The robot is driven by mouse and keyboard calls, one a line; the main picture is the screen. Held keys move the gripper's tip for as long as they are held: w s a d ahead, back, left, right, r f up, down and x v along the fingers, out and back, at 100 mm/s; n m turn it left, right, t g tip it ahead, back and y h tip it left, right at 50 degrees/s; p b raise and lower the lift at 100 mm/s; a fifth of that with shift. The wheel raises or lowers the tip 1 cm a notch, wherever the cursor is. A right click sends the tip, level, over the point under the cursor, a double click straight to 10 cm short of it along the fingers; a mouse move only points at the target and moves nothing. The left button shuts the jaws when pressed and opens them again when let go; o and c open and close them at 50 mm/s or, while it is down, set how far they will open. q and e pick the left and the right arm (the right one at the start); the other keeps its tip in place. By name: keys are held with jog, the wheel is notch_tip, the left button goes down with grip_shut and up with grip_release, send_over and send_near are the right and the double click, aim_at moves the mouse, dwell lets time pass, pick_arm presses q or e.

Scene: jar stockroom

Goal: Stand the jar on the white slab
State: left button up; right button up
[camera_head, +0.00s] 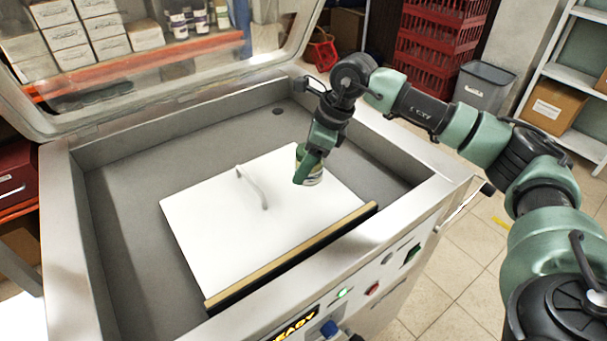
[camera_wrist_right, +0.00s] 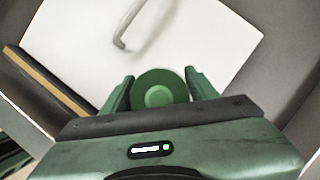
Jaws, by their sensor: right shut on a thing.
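The white slab (camera_head: 215,230) lies flat inside a grey machine chamber, with a curved handle (camera_head: 252,186) on its top. The jar (camera_head: 312,174) has a green lid and a pale label, and it is at the slab's right part in the head view. My right gripper (camera_head: 308,165) is shut on the jar from above. In the right wrist view the jar's round green lid (camera_wrist_right: 160,88) sits between the two fingers, with the slab (camera_wrist_right: 190,35) behind it. I cannot tell whether the jar's base touches the slab. My left gripper is not in view.
A wood-edged bar (camera_head: 295,257) runs along the slab's front edge. The machine's raised clear lid (camera_head: 170,75) stands behind, and its walls (camera_head: 410,205) surround the chamber. Red crates (camera_head: 437,45), a grey bin (camera_head: 484,88) and a shelf with a cardboard box (camera_head: 552,107) stand beyond.

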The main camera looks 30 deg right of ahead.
notch_tip(320, 180, down, 4)
jog(key=shift+r+p, duration=0.1)
jog(key=shift+p, duration=0.3)
jog(key=shift+f, duration=0.4)
jog(key=shift+f, duration=0.15)
jog(key=o, duration=1.6)
jog(key=shift+o, duration=0.2)
